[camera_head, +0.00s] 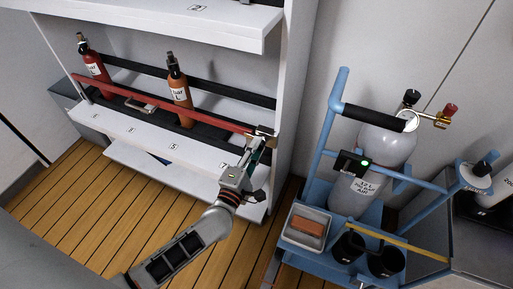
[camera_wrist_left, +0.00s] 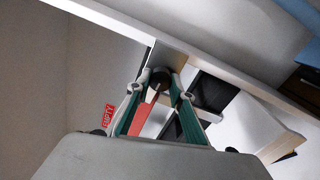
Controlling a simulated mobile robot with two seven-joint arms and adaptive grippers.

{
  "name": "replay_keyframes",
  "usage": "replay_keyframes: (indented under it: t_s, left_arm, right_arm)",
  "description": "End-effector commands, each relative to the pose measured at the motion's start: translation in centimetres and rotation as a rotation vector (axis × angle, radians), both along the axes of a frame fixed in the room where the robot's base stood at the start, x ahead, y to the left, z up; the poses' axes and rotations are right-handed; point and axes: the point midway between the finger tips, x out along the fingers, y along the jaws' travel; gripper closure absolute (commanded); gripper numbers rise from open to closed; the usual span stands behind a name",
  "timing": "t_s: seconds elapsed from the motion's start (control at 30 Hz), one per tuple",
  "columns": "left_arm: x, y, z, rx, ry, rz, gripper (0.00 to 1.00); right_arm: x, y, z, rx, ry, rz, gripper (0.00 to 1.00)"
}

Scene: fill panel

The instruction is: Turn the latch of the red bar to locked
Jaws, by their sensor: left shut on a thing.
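The red bar (camera_head: 215,121) runs across the front of a white shelf, before two bottles. Its latch (camera_head: 263,130) sits at the bar's right end, against the shelf's side wall. My left gripper (camera_head: 259,141) is at that end, its fingers shut on the latch. In the left wrist view the fingers (camera_wrist_left: 160,84) close around a dark round knob (camera_wrist_left: 161,77) of the latch, and part of the red bar (camera_wrist_left: 145,122) shows between them. The fingers partly hide the latch, and I cannot tell its turn position. My right gripper is not in view.
A red bottle (camera_head: 94,64) and an orange-brown bottle (camera_head: 179,91) stand behind the bar. A blue cart (camera_head: 323,139) with a grey cylinder (camera_head: 370,163) and a tray (camera_head: 291,229) stands to the right. Wooden floor (camera_head: 70,196) lies open at the front left.

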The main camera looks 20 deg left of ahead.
Motion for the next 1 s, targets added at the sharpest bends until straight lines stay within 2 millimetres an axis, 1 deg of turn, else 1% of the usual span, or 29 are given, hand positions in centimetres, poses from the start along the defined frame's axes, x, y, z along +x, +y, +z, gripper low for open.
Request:
replay_keyframes:
  t_s: [0.3, 0.73, 0.77, 0.8, 1.0]
  left_arm:
    - [-0.04, -0.10, -0.05, -0.075, 0.003, -0.001, 1.00]
    - [-0.03, -0.11, -0.03, -0.083, 0.003, -0.001, 1.00]
    - [-0.03, -0.11, -0.03, -0.082, 0.003, -0.001, 0.71]
    - [-0.03, -0.11, -0.03, -0.082, 0.003, -0.001, 0.61]
    - [-0.01, -0.07, -0.03, -0.081, 0.003, 0.000, 0.61]
  right_arm:
    - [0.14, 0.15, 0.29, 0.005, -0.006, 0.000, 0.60]
    - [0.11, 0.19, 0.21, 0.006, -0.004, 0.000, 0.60]
    - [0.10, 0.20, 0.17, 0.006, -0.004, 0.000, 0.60]
    - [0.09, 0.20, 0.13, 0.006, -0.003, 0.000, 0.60]
    - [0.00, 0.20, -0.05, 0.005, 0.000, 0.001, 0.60]
